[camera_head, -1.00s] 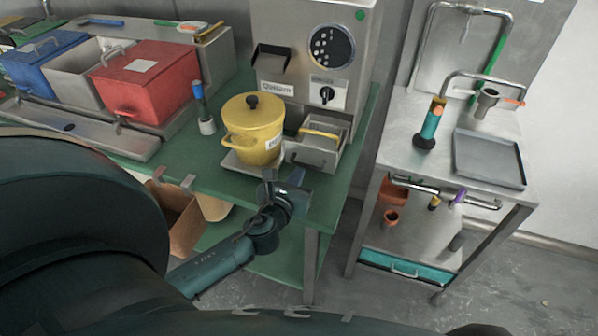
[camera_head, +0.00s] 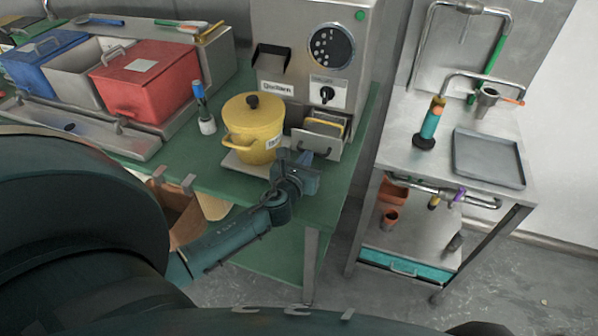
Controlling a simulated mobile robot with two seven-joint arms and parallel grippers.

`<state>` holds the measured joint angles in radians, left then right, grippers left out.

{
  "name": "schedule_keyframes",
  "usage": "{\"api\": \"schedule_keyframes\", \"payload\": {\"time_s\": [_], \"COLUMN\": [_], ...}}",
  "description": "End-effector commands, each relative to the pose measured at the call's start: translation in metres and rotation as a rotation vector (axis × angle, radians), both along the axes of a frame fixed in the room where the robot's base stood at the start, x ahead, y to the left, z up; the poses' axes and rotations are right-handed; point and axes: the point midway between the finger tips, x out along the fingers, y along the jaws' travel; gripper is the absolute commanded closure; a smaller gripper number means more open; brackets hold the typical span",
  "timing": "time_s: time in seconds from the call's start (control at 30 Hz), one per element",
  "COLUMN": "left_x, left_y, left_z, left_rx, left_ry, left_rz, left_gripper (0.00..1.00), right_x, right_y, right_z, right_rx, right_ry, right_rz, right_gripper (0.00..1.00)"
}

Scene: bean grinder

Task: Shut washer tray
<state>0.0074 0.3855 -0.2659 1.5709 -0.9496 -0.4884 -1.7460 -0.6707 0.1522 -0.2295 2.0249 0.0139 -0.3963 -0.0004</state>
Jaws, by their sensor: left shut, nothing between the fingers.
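The metal tray drawer (camera_head: 325,146) at the foot of the grey machine (camera_head: 300,60) stands partly out, its open top showing something yellow (camera_head: 325,122) inside. I take it as the washer tray. My left gripper (camera_head: 291,158) is shut and empty, just in front of the drawer's lower left front, close to the handle. I cannot tell if its fingertips touch the drawer. My right gripper is not in view.
A yellow lidded pot (camera_head: 252,133) stands close left of the drawer and my left gripper. The green table's (camera_head: 190,160) front edge lies below my wrist. A metal side table (camera_head: 400,120) stands at the right, across a floor gap.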

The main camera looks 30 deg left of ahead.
Motion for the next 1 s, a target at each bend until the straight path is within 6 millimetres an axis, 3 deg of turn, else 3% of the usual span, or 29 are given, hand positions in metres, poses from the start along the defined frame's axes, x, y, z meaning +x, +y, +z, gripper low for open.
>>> {"api": "schedule_keyframes", "payload": {"time_s": [0.2,0.5,0.7,1.0], "left_x": [0.050,0.095,0.108,0.111], "left_y": [0.012,0.023,0.026,0.027], "left_z": [0.000,-0.001,-0.001,0.003], "left_rx": [0.001,0.000,0.000,0.000], "left_ry": [-0.003,0.000,0.000,-0.005], "left_rz": [0.002,0.001,0.001,0.001], "left_gripper": [1.00,1.00,1.00,1.00], "right_x": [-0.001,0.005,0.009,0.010], "right_y": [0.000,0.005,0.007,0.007], "right_z": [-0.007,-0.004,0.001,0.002], "right_rx": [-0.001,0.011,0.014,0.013], "right_ry": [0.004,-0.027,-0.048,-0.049], "right_rz": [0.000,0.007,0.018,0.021], "right_gripper": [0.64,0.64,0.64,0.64]}}
